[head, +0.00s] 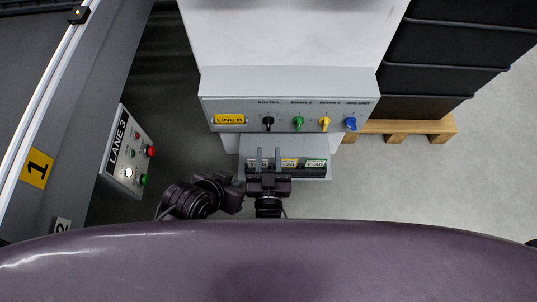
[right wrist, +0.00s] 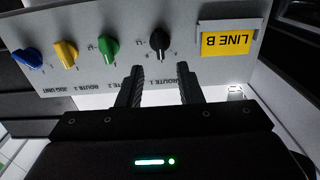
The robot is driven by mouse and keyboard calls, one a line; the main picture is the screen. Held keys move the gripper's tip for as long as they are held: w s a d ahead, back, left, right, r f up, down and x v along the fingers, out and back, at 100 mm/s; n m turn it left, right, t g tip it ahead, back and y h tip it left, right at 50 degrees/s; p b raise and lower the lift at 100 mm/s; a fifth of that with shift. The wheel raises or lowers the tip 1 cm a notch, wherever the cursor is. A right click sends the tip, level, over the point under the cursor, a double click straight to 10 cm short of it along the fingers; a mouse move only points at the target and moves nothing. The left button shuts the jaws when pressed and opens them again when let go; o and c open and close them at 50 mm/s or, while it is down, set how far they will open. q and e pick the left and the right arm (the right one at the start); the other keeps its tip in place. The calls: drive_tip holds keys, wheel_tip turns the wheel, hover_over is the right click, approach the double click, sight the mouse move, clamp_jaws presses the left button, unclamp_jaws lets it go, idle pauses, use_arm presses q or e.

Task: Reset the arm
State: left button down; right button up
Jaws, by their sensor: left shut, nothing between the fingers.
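A grey control panel (head: 285,85) with a yellow LINE B label (head: 229,119) carries a row of knobs: black (head: 268,123), green (head: 298,123), yellow (head: 325,124) and blue (head: 350,124). The right wrist view shows the panel upside down, with the black knob (right wrist: 160,42) just beyond the fingertips. My right gripper (head: 268,155) is open and empty below the black knob, with its two fingers (right wrist: 160,75) apart and not around it. My left gripper (head: 238,190) is shut and empty, lower and to the left, beside my right gripper.
A smaller box with label cards (head: 315,164) sits under the panel, partly hidden by my right gripper. A LANE 3 button box (head: 128,153) stands at the left by a conveyor (head: 75,110). Black crates (head: 450,45) on a wooden pallet (head: 430,128) are at the right. Floor at the right is clear.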

idle(0.5)
